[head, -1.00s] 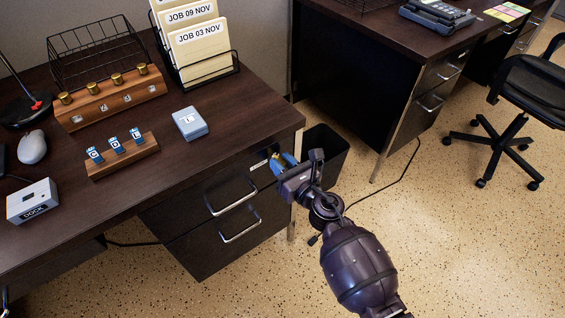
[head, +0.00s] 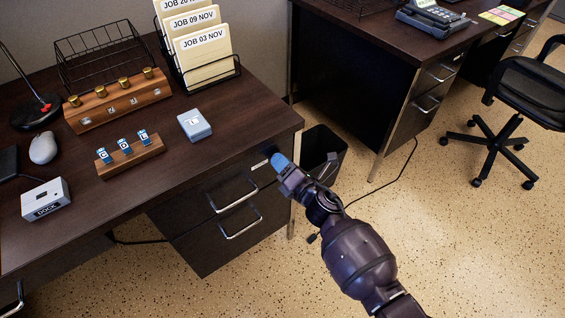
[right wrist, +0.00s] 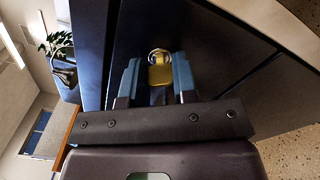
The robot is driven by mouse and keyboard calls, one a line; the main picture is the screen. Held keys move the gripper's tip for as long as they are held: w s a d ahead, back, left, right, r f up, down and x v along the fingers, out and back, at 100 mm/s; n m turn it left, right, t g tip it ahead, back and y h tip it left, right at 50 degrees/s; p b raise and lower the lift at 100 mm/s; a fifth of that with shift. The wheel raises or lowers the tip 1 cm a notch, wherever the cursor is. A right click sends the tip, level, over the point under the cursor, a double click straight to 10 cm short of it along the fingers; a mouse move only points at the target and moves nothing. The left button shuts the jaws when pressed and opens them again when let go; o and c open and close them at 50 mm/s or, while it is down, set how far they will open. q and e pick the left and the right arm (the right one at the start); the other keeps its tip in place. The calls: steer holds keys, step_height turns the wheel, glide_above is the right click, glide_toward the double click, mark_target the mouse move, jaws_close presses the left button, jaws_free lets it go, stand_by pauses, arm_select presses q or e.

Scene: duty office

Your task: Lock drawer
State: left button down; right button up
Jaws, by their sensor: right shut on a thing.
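The desk drawer unit stands under the near desk's right end, with a dark upper drawer (head: 240,184) that looks closed. A small light label (head: 260,165) sits near its top right corner. My right gripper (head: 281,163) is at that corner, its blue fingers pointing at the drawer front. In the right wrist view, the fingers (right wrist: 157,75) are shut on a brass key (right wrist: 160,74). A round silver lock (right wrist: 158,55) shows at the key's far end, against the dark front. In the head view the fingers hide key and lock. My left gripper is out of view.
A black waste bin (head: 322,150) stands close behind my right gripper. On the desk are a blue-grey box (head: 194,125), a wooden key rack (head: 130,157), a dock (head: 46,199) and a file holder (head: 207,75). Open floor lies to the right.

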steer(key=m, duration=0.3)
steer(key=shift+r+m+p, duration=0.1)
steer(key=shift+m+p, duration=0.2)
steer(key=shift+p, duration=0.05)
steer(key=shift+m, duration=1.1)
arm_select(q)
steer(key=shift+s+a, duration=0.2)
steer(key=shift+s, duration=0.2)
arm_select(e)
steer(key=shift+m, duration=0.3)
arm_select(q)
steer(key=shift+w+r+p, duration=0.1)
steer(key=shift+p, duration=0.2)
arm_select(e)
steer(key=o, duration=0.9)
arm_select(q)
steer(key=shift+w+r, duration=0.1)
arm_select(e)
steer(key=shift+s+d, duration=0.1)
